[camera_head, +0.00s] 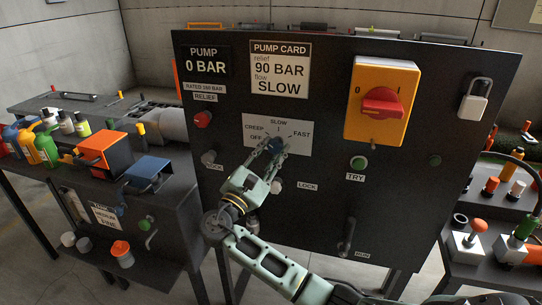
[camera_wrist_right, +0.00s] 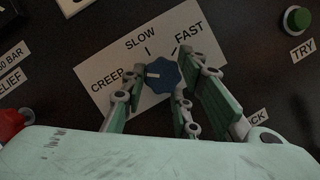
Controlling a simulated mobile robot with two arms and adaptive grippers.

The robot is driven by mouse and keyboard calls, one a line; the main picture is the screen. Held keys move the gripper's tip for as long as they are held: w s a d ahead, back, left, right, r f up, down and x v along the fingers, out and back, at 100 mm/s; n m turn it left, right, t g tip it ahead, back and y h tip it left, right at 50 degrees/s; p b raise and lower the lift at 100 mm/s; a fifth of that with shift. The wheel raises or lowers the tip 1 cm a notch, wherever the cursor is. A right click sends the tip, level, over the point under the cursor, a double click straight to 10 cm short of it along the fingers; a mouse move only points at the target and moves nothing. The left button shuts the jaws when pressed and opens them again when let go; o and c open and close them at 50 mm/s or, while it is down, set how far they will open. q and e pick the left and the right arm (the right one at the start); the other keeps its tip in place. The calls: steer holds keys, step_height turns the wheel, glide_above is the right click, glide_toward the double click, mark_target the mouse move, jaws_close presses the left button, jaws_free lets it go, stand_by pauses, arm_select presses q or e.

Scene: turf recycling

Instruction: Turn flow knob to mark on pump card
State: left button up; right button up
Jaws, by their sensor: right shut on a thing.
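The blue flow knob (camera_head: 275,146) sits on a white dial plate (camera_head: 302,133) marked OFF, CREEP, SLOW and FAST, on the dark panel. In the right wrist view, the knob (camera_wrist_right: 163,76) shows a white pointer line that points left, roughly toward the CREEP side and away from the SLOW tick. The pump card (camera_head: 279,69) reads relief 90 BAR and flow SLOW. My right gripper (camera_head: 274,153) reaches up from below and is shut on the knob, its fingers on either side. In the right wrist view, its fingers hide the plate's lower part. My left gripper is out of view.
A red relief knob (camera_head: 203,119) is left of the plate. A yellow switch box with a red handle (camera_head: 381,107), a green TRY button (camera_head: 358,162) and a padlock (camera_head: 474,101) are to the right. A lever (camera_head: 347,238) is low on the panel. Side benches hold bottles and parts.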

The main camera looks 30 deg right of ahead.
steer(key=m+b, duration=0.1)
steer(key=m+g+b, duration=0.1)
steer(key=m, duration=0.1)
steer(key=shift+w+a+r+g+b, duration=0.1)
steer(key=shift+r+g+b, duration=0.05)
steer(key=shift+g+b, duration=0.2)
steer(key=shift+c, duration=0.2)
steer(key=m+g+b, duration=0.1)
steer(key=m+b, duration=0.1)
steer(key=m, duration=0.1)
steer(key=shift+r+y, duration=0.2)
steer(key=shift+y, duration=0.1)
steer(key=m+g+b, duration=0.1)
steer(key=m, duration=0.2)
steer(key=shift+r+b, duration=0.2)
steer(key=shift+b, duration=0.1)
steer(key=shift+r+m+g+y+b, duration=0.25)
steer(key=shift+m+y+b, duration=0.3)
steer(key=shift+m, duration=0.85)
steer(key=o, duration=1.1)
steer(key=shift+c, duration=0.2)
steer(key=shift+f, duration=0.1)
steer(key=shift+f, duration=0.1)
